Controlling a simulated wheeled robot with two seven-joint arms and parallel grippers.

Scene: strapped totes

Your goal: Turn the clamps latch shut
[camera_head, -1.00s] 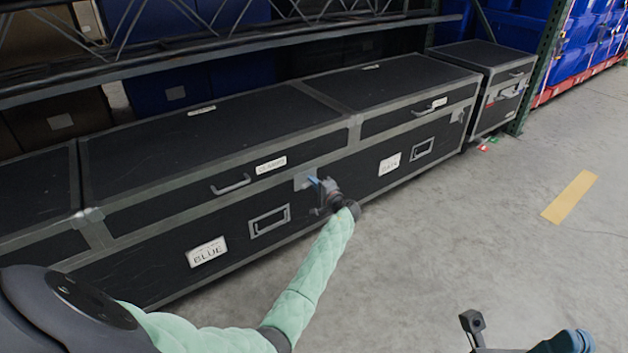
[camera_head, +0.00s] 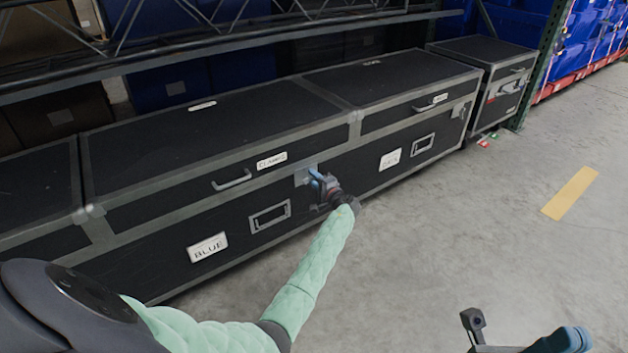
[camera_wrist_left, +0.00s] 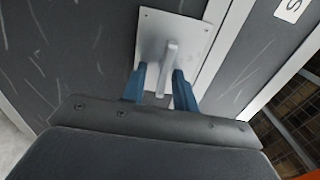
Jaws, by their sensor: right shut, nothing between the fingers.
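The clamps latch is a grey metal plate with a raised lever (camera_wrist_left: 170,62) on the front of a long black case (camera_head: 228,221). In the head view the latch plate (camera_head: 301,177) sits right of the label reading CLAMPS (camera_head: 271,160). My left gripper (camera_head: 317,178) is at the latch. In the left wrist view its two blue fingers (camera_wrist_left: 161,88) stand apart, one on each side of the lever, with gaps showing; firm contact is not visible. The gripper partly hides the latch in the head view. My right gripper (camera_head: 573,341) is shut and empty at the lower right, partly cut off.
A white label BLUE (camera_head: 207,247) and recessed handles mark the case front. A smaller black case (camera_head: 486,75) stands at the far right end. A dark metal shelf beam (camera_head: 230,44) runs above and behind the cases. The concrete floor (camera_head: 450,230) in front is clear.

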